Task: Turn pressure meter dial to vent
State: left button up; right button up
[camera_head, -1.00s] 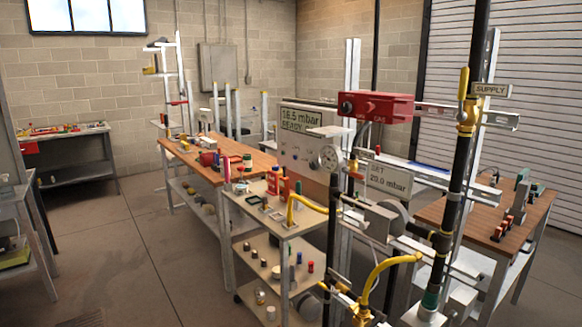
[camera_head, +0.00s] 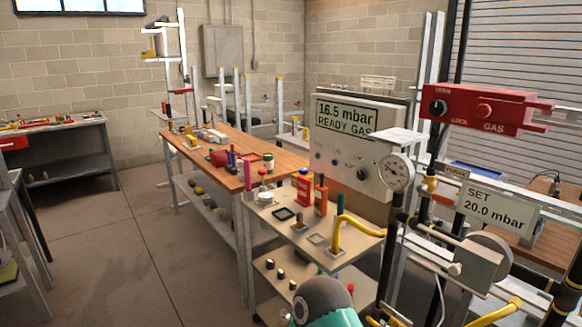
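The pressure meter (camera_head: 340,160) is a pale box on the cart, right of the middle in the head view. Its screen (camera_head: 346,115) reads "16.5 mbar READY GAS". A black dial (camera_head: 362,174) sits low on the right of its front face, with small buttons to its left. The dial's labels and pointer are too small to read. A round white gauge (camera_head: 397,172) stands just right of the meter. Neither gripper is in view. A grey and teal rounded part, apparently mine, shows at the bottom edge, below the meter and apart from it.
A red gas box (camera_head: 480,109) and a "SET 20.0 mbar" sign (camera_head: 499,206) stand right of the meter. A yellow pipe (camera_head: 353,236) and red and orange bottles (camera_head: 304,187) are below it. The floor at left is clear.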

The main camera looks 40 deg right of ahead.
aim_at(362, 175)
jog(key=z, duration=0.15)
jog(key=i, duration=1.2)
jog(key=z, duration=1)
jog(key=i, duration=0.3)
jog(key=z, duration=0.15)
jog(key=k, duration=0.75)
jog(key=z, duration=0.2)
jog(key=i, duration=0.7)
